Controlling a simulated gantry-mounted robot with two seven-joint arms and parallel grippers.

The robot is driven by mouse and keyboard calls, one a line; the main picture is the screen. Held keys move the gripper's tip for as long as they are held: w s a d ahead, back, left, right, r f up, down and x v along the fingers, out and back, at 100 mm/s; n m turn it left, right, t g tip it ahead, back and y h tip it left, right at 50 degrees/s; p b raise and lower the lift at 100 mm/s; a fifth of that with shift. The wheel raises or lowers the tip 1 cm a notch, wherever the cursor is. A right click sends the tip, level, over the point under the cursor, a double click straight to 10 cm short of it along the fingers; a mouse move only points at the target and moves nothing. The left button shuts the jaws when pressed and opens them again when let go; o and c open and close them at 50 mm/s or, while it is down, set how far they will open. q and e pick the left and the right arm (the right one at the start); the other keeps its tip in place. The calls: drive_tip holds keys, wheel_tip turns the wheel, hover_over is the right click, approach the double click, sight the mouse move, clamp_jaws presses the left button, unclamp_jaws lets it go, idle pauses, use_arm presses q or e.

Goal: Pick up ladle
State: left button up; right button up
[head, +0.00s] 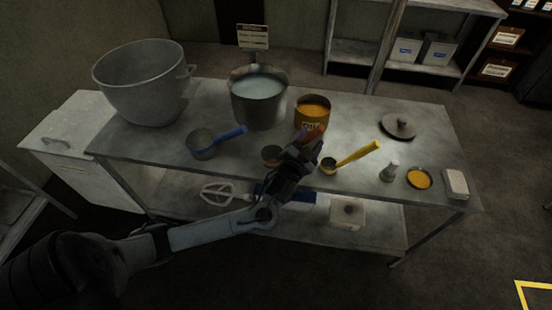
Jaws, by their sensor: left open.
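Several ladle-like scoops lie on the metal table. A grey one with a blue handle (203,148) lies at left. A small one with a yellow handle (358,155) lies at right. Between them is a small brownish cup (271,155), partly hidden by my left gripper. A reddish-orange piece (314,132) shows just beyond the gripper; it may be that cup's handle. My left gripper (311,148) is open over the table's middle, close to this scoop. I cannot tell whether it touches it. My right gripper is not in view.
On the table (250,161) stand a big grey bowl (143,85), a pot of pale liquid (258,100), a yellow can (311,115), a lid (397,126), a small shaker (389,172), an orange-filled dish (419,178) and a pale block (456,184). The lower shelf holds a whisk-like tool (222,196).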

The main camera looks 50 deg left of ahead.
use_arm(q)
drive_tip(key=shift+x, duration=1.3)
drive_tip(key=shift+r, duration=0.1)
clamp_jaws()
